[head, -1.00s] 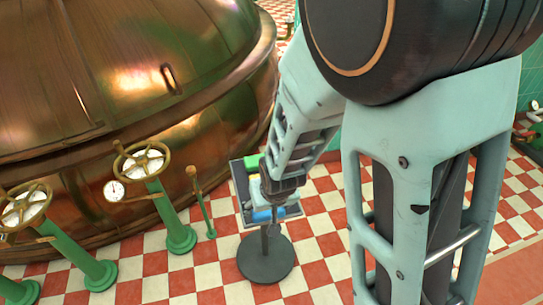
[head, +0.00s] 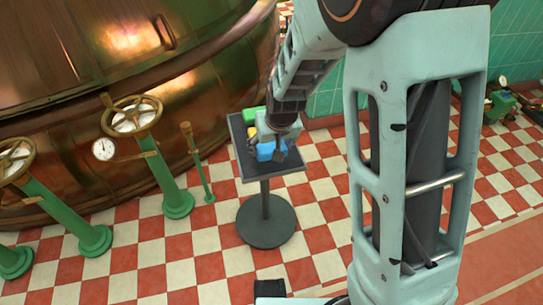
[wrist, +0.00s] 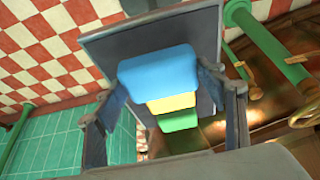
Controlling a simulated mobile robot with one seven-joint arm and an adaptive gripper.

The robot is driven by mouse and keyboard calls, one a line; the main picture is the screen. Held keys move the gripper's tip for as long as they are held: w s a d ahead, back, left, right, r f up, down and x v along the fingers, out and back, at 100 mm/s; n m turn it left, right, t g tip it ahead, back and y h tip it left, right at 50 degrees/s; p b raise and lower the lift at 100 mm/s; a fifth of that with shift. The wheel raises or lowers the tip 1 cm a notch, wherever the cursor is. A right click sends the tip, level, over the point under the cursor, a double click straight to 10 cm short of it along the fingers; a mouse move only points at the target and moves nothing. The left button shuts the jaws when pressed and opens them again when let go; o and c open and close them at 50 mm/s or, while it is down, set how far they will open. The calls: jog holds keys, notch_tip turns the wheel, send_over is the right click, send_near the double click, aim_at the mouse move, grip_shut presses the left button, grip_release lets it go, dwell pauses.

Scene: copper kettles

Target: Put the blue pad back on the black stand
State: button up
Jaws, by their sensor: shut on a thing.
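The black stand (head: 240,160) has a flat square top on a post with a round base, and shows right of the copper kettle. My gripper (head: 278,140) is over its top. The gripper is shut on the blue pad (head: 266,152), which sits between the fingers (wrist: 158,85). The blue pad (wrist: 158,70) appears over or against the dark top (wrist: 105,45); I cannot tell whether it touches. A yellow block (wrist: 172,103) and a green block (wrist: 178,121) are beside it. My gripper partly hides the pad in the head view.
The large copper kettle (head: 80,70) fills the upper left. Green valve posts with brass wheels (head: 133,115) and a thin green post (head: 196,165) stand left of the stand. A green machine (head: 503,105) is far right. Checkered floor (head: 320,195) is open around the stand's base.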

jog(key=shift+w+f+b, duration=0.1)
jog(key=shift+f+b, duration=0.95)
jog(key=shift+f, duration=0.6)
jog(key=shift+f, duration=0.2)
jog(key=o, duration=1)
jog(key=shift+r, duration=0.15)
jog(key=shift+r, duration=0.3)
jog(key=p+v, duration=0.4)
jog(key=v, duration=0.7)
jog(key=shift+r, duration=0.25)
